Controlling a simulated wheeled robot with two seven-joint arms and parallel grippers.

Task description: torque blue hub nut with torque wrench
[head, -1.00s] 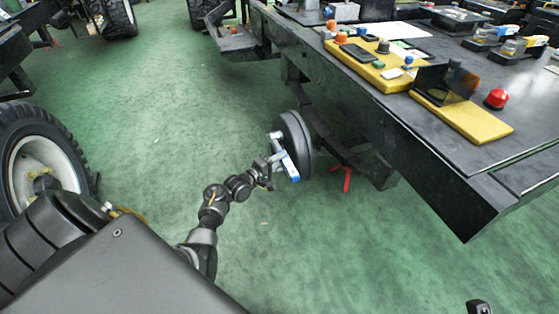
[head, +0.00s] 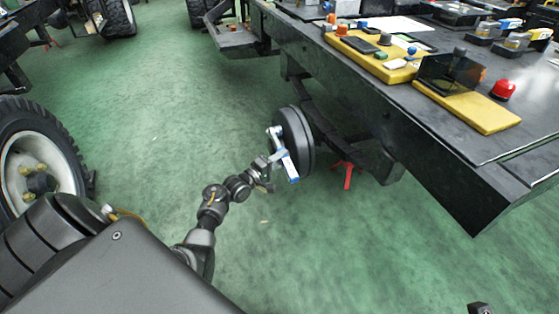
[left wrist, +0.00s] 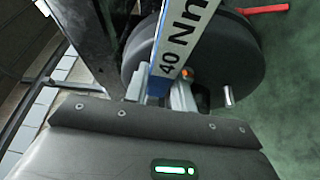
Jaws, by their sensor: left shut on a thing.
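The torque wrench (head: 289,166) is blue and silver and stands slanted in front of the dark round hub drum (head: 304,140). My left gripper (head: 268,171) is shut on the wrench. In the left wrist view the wrench's white scale (left wrist: 186,40) reads "40 Nm" and crosses the drum (left wrist: 245,70). The wrench's upper end lies close against the drum face in the head view; I cannot tell whether it sits on a nut. The blue hub nut cannot be made out. A bare metal stud (left wrist: 228,96) sticks out of the drum.
The black chassis frame (head: 455,190) overhangs the drum on the right and carries yellow panels (head: 470,103). A red stand (head: 348,175) is on the floor behind the drum. A tyred wheel (head: 55,135) stands at the left. The green floor between is clear.

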